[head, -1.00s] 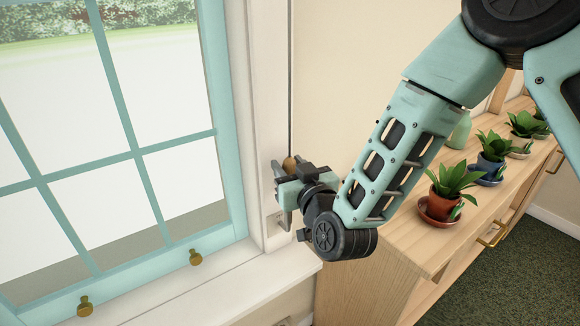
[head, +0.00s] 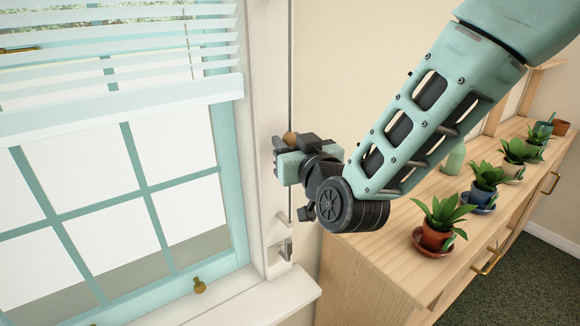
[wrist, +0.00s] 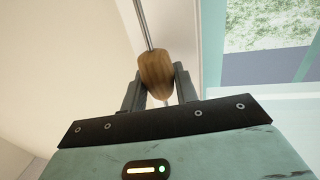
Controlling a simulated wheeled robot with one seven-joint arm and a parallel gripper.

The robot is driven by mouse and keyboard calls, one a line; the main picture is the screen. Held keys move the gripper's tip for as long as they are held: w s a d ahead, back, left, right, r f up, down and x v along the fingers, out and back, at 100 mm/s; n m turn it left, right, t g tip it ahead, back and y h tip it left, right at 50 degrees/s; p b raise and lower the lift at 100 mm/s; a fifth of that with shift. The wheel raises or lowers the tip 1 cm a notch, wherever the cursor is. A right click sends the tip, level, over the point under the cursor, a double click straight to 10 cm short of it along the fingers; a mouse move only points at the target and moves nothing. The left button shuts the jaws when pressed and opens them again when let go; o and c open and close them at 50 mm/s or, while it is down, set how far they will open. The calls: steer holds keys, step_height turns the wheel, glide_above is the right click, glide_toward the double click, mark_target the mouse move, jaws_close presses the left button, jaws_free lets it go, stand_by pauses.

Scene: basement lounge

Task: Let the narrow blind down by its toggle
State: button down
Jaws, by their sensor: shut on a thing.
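The narrow blind (head: 120,107) shows white slats and a thick bottom rail across the upper part of the window in the head view. Below the rail the panes are uncovered. The wooden toggle (wrist: 156,72) hangs on a thin cord (wrist: 144,22) and sits between my gripper's fingers (wrist: 159,88) in the wrist view. My gripper is shut on it. In the head view my gripper (head: 285,160) is beside the right window frame, with only the top of the toggle (head: 290,138) showing. A metal cleat (head: 285,248) is on the frame below my gripper.
A wooden cabinet (head: 350,270) stands at the right, with several potted plants (head: 437,220) on top, under my arm. The white sill (head: 240,303) runs below the window. A brass knob (head: 199,286) is on the lower sash.

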step_height(320, 180, up, 21)
steer(key=p, duration=0.7)
steer(key=shift+f, duration=0.15)
steer(key=c, duration=1.3)
jaws_free()
steer(key=shift+r, duration=0.2)
steer(key=shift+o, duration=1.2)
steer(key=shift+f, duration=0.15)
